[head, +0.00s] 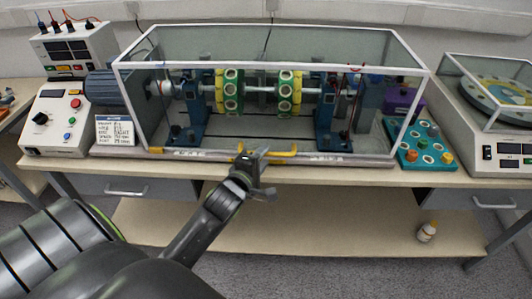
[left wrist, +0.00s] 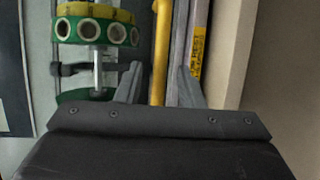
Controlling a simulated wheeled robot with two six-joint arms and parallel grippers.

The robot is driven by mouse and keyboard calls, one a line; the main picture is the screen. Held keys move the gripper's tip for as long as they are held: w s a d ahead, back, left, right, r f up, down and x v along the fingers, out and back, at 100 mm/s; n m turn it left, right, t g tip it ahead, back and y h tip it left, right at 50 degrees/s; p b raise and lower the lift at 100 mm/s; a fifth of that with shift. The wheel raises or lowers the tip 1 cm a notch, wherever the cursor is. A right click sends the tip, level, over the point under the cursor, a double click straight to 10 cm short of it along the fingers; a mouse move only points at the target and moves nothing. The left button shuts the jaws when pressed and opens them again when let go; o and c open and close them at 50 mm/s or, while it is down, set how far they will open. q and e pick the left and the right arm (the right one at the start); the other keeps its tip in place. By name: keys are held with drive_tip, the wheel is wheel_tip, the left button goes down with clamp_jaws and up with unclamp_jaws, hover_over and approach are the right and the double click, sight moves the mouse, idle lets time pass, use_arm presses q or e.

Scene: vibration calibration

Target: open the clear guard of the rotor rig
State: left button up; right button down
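The clear guard (head: 190,48) is a see-through box with a white frame, and it sits down over the rotor rig (head: 258,90). A yellow handle (head: 282,153) runs along its front lower edge. My left gripper (head: 265,172) is at the handle's middle, in front of the guard. In the left wrist view the yellow handle (left wrist: 160,55) shows between the two grey fingers of my left gripper (left wrist: 160,82). The fingers look apart, with gaps beside the bar; whether one touches it is unclear. A green and yellow rotor disc (left wrist: 97,28) shows at left. My right gripper is not in view.
The rig stands on a workbench (head: 385,177). A control box (head: 55,122) and a small text card (head: 115,131) stand at left. A teal tray (head: 425,148) with fittings and a white machine (head: 505,145) stand at right. A small bottle (head: 427,232) is on the lower shelf.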

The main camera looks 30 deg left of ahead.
use_arm(q)
drive_tip(key=shift+x, duration=1.3)
clamp_jaws()
